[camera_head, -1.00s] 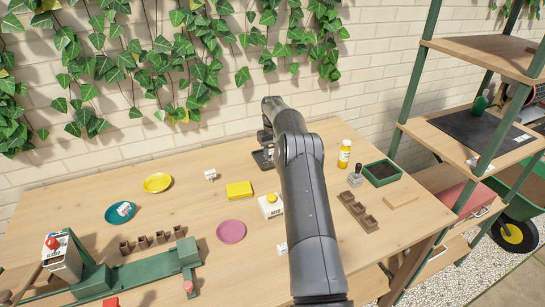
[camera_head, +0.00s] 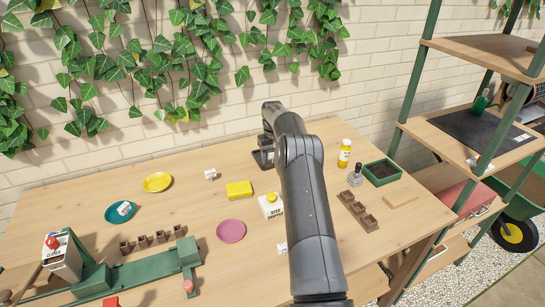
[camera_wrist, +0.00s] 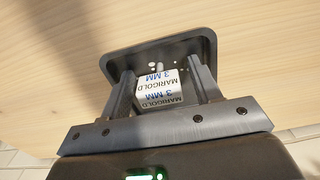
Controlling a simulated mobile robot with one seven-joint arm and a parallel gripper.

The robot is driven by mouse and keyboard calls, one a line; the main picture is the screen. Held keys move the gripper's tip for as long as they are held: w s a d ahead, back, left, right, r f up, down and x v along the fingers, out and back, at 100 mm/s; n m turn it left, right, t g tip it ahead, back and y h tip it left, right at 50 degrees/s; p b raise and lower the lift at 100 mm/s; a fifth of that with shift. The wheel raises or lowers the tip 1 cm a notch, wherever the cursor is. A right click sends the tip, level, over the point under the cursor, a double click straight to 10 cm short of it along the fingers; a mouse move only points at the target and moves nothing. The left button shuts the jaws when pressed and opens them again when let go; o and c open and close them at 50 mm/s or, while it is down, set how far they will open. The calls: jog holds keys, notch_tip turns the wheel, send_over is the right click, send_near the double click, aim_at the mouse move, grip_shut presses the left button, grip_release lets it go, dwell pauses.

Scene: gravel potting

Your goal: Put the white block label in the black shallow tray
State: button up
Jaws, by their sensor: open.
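The white block label (camera_wrist: 158,95), printed MARIGOLD 3 MM, lies in the black shallow tray (camera_wrist: 125,61) in the wrist view. My gripper (camera_wrist: 162,80) is open, with one finger on each side of the block. I cannot tell whether either finger touches it. A few small white bits lie in the tray beyond the block. In the head view, the tray (camera_head: 261,160) shows at the back of the table, partly hidden by my gripper and arm. The block is not clearly visible there.
Other white blocks are on the bare wood (camera_head: 210,174), in a teal saucer (camera_head: 110,219) and beside my arm (camera_head: 282,248). A yellow bottle (camera_head: 344,154) and green planter (camera_head: 370,177) are right.

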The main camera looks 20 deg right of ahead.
notch_tip(320, 180, up, 12)
jog(key=r, duration=0.1)
notch_tip(320, 180, up, 13)
jog(key=t, duration=0.1)
send_over(272, 151)
jog(key=s+a, duration=0.6)
jog(key=a, duration=0.2)
jog(key=s+a+r+t, duration=0.1)
jog(key=s+a+r, duration=0.35)
jog(key=s, duration=0.25)
jog(key=s+a+r+t, duration=0.1)
jog(key=s+a+r, duration=0.35)
jog(key=s, duration=0.35)
jog(key=s+a+r+t, duration=0.1)
jog(key=s+a, duration=0.2)
jog(key=s, duration=1.2)
jog(key=s+a+f, duration=0.1)
jog(key=s+f, duration=0.3)
jog(key=s, duration=0.4)
jog(key=s+a+f+t, duration=0.1)
jog(key=s+a+f, duration=0.1)
jog(key=s+f, duration=0.2)
jog(key=s, duration=0.3)
jog(key=shift+s+t, duration=0.3)
jog(key=shift+s, duration=0.05)
